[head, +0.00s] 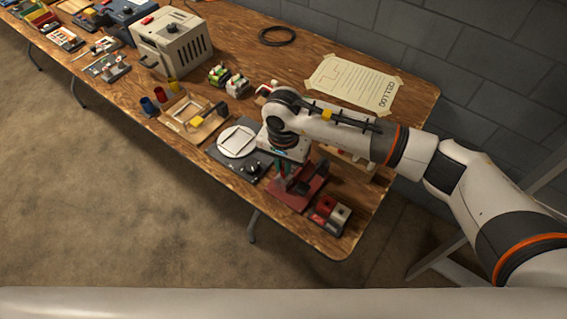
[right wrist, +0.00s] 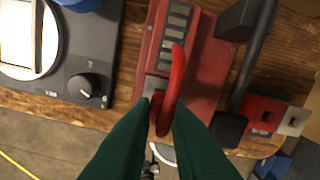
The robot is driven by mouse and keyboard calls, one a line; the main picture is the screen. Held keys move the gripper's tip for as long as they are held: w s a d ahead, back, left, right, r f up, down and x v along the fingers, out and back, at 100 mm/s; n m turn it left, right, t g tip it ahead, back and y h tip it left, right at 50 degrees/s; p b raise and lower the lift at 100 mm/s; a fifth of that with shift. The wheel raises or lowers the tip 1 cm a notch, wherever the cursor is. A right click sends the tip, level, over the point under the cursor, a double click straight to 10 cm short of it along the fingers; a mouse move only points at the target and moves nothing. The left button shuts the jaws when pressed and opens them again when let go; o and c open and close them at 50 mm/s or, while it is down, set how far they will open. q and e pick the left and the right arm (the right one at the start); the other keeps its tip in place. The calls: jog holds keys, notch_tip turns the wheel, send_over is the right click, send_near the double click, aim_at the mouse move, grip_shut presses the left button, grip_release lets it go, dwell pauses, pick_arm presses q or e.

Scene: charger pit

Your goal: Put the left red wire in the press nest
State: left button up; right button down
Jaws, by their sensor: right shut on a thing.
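My right gripper (head: 281,176) is over the red press (head: 309,192) near the table's front edge. In the right wrist view its dark green fingers (right wrist: 163,112) are shut on a red wire (right wrist: 176,80), which shows as a curved red piece. The wire's far end overlaps the press's red block (right wrist: 158,52) in that view. I cannot tell whether it touches. A row of dark slots (right wrist: 177,25) is on that block. The press's black lever (right wrist: 252,65) runs along its right side. The nest is not clearly distinguishable. My left gripper is not in view.
A dark hot plate (head: 236,146) with a white disc and a knob (right wrist: 84,87) stands left of the press. Red and pale blocks (head: 328,214) sit at its right. A wooden frame tray (head: 193,118) and a paper sheet (head: 355,82) lie farther back.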

jog(key=shift+f+b, duration=0.65)
jog(key=shift+b, duration=0.25)
dwell(0.8)
jog(key=c, duration=1.3)
grip_release()
jog(key=shift+c, duration=0.2)
jog(key=shift+r+p, duration=1.3)
jog(key=shift+r, duration=2.25)
